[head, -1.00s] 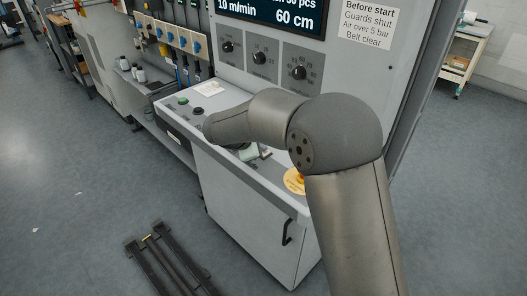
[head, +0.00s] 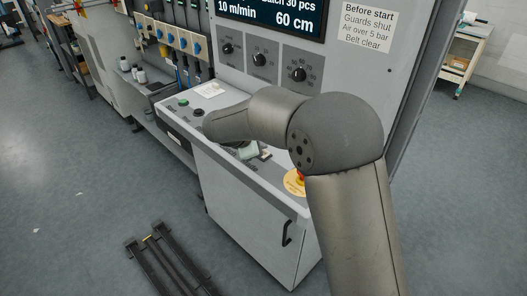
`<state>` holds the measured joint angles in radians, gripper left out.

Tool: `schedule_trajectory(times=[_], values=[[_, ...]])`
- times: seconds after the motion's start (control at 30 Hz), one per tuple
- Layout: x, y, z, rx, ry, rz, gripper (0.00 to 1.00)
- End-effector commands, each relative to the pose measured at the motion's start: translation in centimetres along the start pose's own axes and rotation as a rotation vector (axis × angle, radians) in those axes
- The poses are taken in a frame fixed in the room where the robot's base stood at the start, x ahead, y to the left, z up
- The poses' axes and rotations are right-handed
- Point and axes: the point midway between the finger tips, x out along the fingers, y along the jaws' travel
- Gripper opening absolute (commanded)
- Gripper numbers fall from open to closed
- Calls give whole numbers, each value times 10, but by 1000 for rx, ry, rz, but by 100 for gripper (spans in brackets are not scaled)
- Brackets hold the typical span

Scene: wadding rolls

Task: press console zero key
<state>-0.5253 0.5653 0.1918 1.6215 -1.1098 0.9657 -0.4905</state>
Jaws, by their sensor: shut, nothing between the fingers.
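The grey console (head: 262,205) stands in the middle, with a sloped top that carries the controls. A green button (head: 183,102) and a black button (head: 198,113) show near its left end. A red stop button on a yellow disc (head: 293,183) shows at its right end, partly behind my arm. A small pale green item (head: 248,153) shows just under my forearm; I cannot tell what it is. I cannot make out which control is the zero key.
A tall panel behind the console has three black dials (head: 259,59), a display (head: 275,16) and a notice (head: 367,27). A white card (head: 209,90) lies on the console top. A dark metal frame (head: 168,262) lies on the floor at the front left. A trolley (head: 466,55) stands back right.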

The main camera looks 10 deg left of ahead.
Motion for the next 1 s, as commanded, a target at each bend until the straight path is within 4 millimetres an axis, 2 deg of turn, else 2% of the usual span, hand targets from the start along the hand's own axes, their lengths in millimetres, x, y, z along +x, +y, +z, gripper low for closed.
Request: schedule_trajectory(times=[0.27,0.7,1.0], values=[[-4,3,3,1,0,1,0],[-34,25,24,2,0,1,0],[-35,25,25,0,0,0,0]])
